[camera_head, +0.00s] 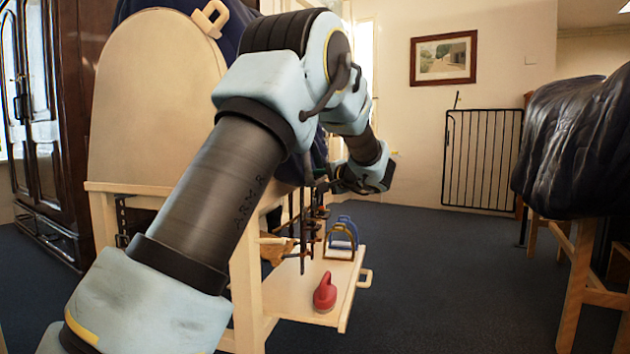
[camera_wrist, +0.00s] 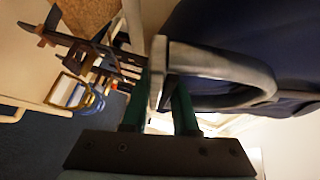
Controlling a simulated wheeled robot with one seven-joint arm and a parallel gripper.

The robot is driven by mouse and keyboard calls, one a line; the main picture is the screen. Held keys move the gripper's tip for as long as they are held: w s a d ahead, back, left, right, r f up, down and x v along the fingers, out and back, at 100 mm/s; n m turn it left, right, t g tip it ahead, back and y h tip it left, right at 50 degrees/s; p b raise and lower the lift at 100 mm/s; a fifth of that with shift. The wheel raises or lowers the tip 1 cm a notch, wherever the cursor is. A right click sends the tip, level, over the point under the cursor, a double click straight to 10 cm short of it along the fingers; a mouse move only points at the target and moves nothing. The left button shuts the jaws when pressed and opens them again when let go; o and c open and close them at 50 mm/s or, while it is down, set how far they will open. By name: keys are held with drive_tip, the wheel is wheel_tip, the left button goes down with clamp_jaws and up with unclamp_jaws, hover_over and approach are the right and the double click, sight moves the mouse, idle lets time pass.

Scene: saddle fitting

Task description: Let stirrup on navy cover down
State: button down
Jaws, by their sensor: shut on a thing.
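The navy cover (camera_head: 283,194) lies over the cream stand in the head view, mostly behind my arm. It fills the upper right of the wrist view (camera_wrist: 250,35). A grey metal stirrup (camera_wrist: 225,62) shows as a loop lying along the cover's side. My gripper (camera_wrist: 160,92) is shut on the stirrup's near end, with a green finger on either side. In the head view my gripper (camera_head: 328,183) is small and dark beside the stand, and the stirrup cannot be made out there.
A low cream shelf (camera_head: 301,300) holds a red-handled object (camera_head: 325,292) and blue and yellow stirrups (camera_head: 342,232). Dark clamp-like bars (camera_head: 304,225) stand above it, close to my gripper. Another covered stand (camera_head: 575,150) is at right. The carpet between is clear.

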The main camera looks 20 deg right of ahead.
drive_tip(key=shift+r, duration=0.1)
drive_tip(key=c, duration=0.7)
unclamp_jaws()
drive_tip(key=shift+p+v, duration=1.5)
drive_tip(key=shift+v, duration=3.9)
